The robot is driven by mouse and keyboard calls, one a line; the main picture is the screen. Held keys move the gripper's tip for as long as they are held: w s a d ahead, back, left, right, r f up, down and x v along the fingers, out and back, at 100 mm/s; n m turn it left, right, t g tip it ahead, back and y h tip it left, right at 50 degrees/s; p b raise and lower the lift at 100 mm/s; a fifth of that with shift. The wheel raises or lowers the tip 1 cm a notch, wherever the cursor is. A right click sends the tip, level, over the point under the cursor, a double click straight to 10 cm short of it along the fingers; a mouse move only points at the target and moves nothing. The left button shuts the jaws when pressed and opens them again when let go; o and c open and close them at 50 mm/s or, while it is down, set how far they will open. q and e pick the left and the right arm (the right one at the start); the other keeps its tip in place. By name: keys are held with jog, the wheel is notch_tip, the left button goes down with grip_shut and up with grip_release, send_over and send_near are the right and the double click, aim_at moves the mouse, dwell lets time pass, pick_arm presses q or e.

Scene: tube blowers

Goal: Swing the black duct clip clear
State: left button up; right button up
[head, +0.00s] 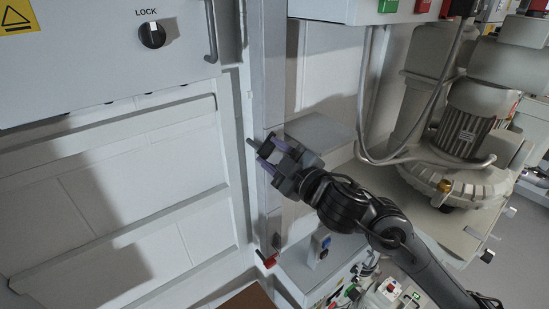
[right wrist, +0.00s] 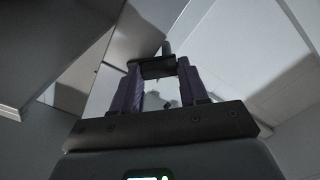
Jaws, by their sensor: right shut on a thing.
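The black duct clip (head: 265,149) is a small dark piece at the tall grey post (head: 272,95), about halfway down the head view. My right gripper (head: 263,153) reaches in from the lower right and is shut on the clip. In the right wrist view, the dark clip (right wrist: 157,68) spans between the two purple fingertips, with a short grey stub just beyond it. The fingers partly hide the clip, and I cannot tell how it joins the post. My left gripper is not in view.
A grey box (head: 319,135) projects just behind my right gripper. A red piece (head: 268,260) sits low on the post. A panel with a LOCK knob (head: 152,35) is at upper left. A motor blower (head: 465,133) and hanging cables are on the right.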

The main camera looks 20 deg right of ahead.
jog(key=n+b, duration=0.1)
jog(key=n, duration=0.2)
jog(key=shift+a+n, duration=0.15)
jog(key=shift+n, duration=0.25)
jog(key=n+b, duration=0.2)
jog(key=n, duration=0.1)
jog(key=shift+s+a, duration=0.1)
jog(key=shift+a+n+b, duration=0.1)
jog(key=shift+n+b, duration=0.4)
jog(key=shift+n, duration=0.6)
jog(key=shift+r, duration=0.1)
jog(key=shift+n, duration=0.3)
jog(key=o, duration=1.1)
jog(key=shift+c, duration=0.2)
jog(key=shift+s, duration=0.15)
jog(key=v, duration=1)
jog(key=shift+s, duration=0.3)
